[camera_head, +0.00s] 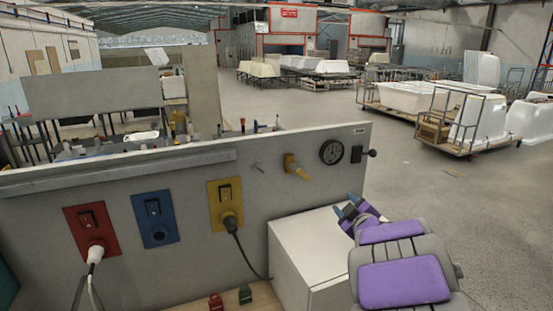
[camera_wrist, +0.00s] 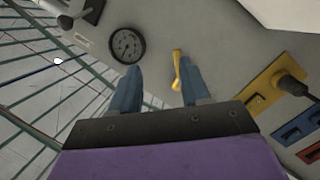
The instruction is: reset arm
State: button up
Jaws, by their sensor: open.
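My gripper (camera_head: 347,208) is at the right of the grey panel in the head view, above a white box (camera_head: 305,245). Its two blue fingers stand apart with nothing between them. In the wrist view my gripper (camera_wrist: 158,88) points toward the panel, with the round black gauge (camera_wrist: 127,44) and a yellow valve handle (camera_wrist: 177,70) beyond the fingertips. In the head view the yellow valve handle (camera_head: 296,167) and the gauge (camera_head: 331,151) sit on the panel's upper right, apart from the fingers.
The panel (camera_head: 150,262) carries a red socket (camera_head: 92,229), a blue socket (camera_head: 154,218) and a yellow socket (camera_head: 225,205); plugs with cables sit in the red and yellow ones. White tub shells (camera_head: 420,96) stand on carts behind.

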jog(key=s+d+f+m+g+h+b, duration=0.2)
jog(key=s+f+m+g+h, duration=0.15)
jog(key=s, duration=0.45)
jog(key=s+d+f+m+g+h+b, duration=0.1)
jog(key=s+f+m+g+h+b, duration=0.25)
jog(key=s, duration=0.55)
jog(key=s+a+f+m+g+y+b, duration=0.1)
jog(key=s+a+f+g, duration=0.2)
jog(key=s, duration=0.8)
jog(key=s+a+f+m+g+y+b, duration=0.1)
jog(key=s+a+f+g+y, duration=0.1)
jog(key=s+a+f+g, duration=0.2)
jog(key=s+a+f+m+g+y, duration=0.1)
jog(key=s+a+f+g, duration=0.3)
jog(key=s, duration=1.4)
jog(key=a+y, duration=0.1)
jog(key=a, duration=0.3)
jog(key=shift+s+b, duration=0.25)
jog(key=shift+b, duration=0.15)
jog(key=shift+w+d+f, duration=0.1)
